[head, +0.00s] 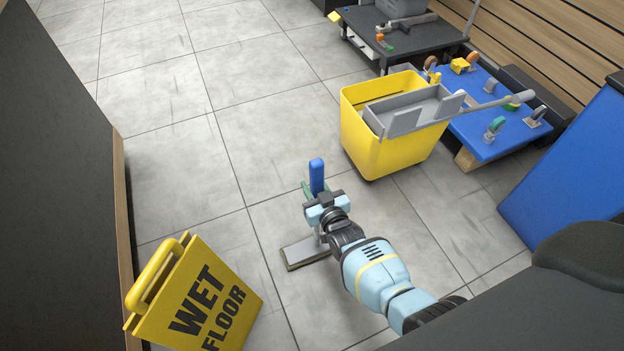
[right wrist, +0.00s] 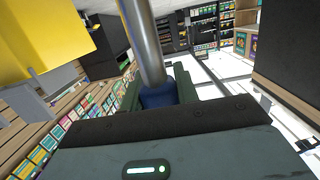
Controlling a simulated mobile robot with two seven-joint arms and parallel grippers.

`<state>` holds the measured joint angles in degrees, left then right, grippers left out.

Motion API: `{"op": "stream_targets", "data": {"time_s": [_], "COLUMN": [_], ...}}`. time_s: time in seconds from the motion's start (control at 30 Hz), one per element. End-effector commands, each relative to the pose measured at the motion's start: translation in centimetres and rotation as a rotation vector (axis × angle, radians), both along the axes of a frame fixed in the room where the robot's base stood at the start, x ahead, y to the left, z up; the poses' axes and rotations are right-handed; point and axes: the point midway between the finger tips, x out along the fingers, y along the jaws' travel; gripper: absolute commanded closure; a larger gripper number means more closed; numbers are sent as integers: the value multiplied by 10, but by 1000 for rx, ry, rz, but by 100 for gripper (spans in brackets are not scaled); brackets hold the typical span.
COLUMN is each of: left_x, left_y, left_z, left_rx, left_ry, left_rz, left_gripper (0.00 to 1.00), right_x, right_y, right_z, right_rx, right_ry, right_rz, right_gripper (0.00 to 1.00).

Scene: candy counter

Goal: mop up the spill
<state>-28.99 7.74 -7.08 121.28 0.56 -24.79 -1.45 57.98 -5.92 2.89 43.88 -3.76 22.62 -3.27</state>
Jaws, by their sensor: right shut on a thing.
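My right gripper (head: 319,194) is shut on the blue grip of a mop (head: 317,174), low over the tiled floor left of the bucket. The flat mop head (head: 304,254) is at floor level, partly hidden behind my arm. In the right wrist view the mop's metal pole (right wrist: 144,40) rises from the blue grip between the fingers (right wrist: 160,95). I cannot make out a clear spill on the floor; my arm hides some tiles. My left gripper is not in view.
A yellow mop bucket (head: 375,150) with a grey wringer (head: 410,110) stands to the right. A yellow wet floor sign (head: 205,300) stands at lower left, near a dark counter (head: 50,190). Open tiles lie at upper left.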

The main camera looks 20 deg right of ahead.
Motion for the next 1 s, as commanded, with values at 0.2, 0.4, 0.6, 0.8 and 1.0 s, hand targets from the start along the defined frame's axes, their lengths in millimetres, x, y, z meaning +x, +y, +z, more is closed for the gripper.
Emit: {"op": "stream_targets", "data": {"time_s": [0.2, 0.4, 0.6, 0.8, 1.0], "left_x": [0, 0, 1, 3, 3], "left_y": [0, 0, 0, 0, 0], "left_z": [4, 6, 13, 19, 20], "left_rx": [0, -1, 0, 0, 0], "left_ry": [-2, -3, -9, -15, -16], "left_rz": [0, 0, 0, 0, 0], "left_gripper": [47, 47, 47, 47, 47], "right_x": [-11, -13, -25, -36, -38], "right_y": [0, 0, 0, -1, -1], "right_z": [-5, -4, -2, 1, 1], "right_rx": [1, 2, 2, 2, 2], "right_ry": [15, 14, 12, 8, 3], "right_rz": [1, 1, 1, 0, 0], "right_gripper": [100, 100, 100, 100, 100]}}
